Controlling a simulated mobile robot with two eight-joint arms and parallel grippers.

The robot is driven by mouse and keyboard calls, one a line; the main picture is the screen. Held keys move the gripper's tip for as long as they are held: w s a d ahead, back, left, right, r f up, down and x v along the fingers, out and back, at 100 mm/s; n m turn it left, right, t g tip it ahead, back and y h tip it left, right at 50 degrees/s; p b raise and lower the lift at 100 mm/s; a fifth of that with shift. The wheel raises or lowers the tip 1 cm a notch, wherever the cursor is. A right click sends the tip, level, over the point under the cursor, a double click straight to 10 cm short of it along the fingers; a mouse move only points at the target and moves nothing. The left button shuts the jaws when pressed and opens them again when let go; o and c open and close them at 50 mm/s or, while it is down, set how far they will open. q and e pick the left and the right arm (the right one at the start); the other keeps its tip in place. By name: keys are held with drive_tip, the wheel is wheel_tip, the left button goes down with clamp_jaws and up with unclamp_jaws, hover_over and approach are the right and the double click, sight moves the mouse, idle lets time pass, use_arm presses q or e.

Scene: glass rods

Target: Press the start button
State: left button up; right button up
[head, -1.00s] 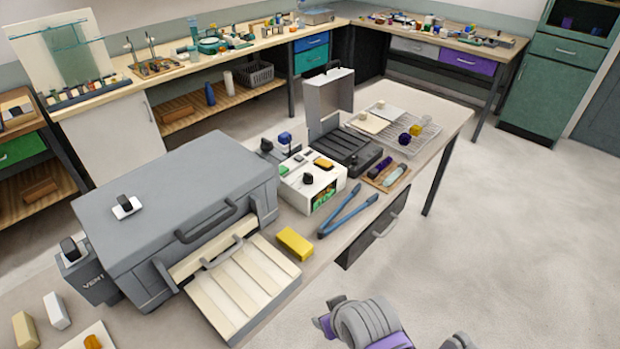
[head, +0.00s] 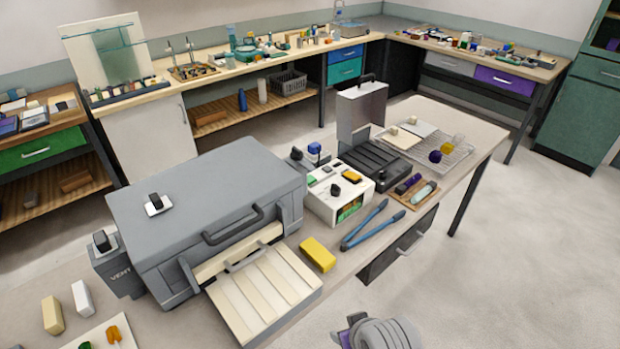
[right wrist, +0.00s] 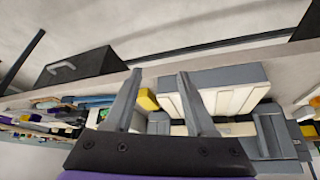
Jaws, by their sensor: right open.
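A white control box (head: 325,207) stands on the bench right of the grey kiln-like box (head: 200,200) in the head view. It has a green display (head: 350,208) on its front, a black knob (head: 336,190), and a yellow-orange piece (head: 352,177) and a small green spot on top. I cannot tell which of these is the start button. My right gripper (right wrist: 155,80) is open and empty in the right wrist view, apart from everything, facing the bench's front side. Its fingers do not show in the head view, only a grey and purple arm part at the bottom. My left gripper is not in view.
A yellow block (head: 318,254) and blue tongs (head: 365,225) lie in front of the control box. The grey box's cream slatted door (head: 262,295) is lowered towards the front. The floor at right is clear.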

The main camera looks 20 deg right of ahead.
clamp_jaws()
idle(1.5)
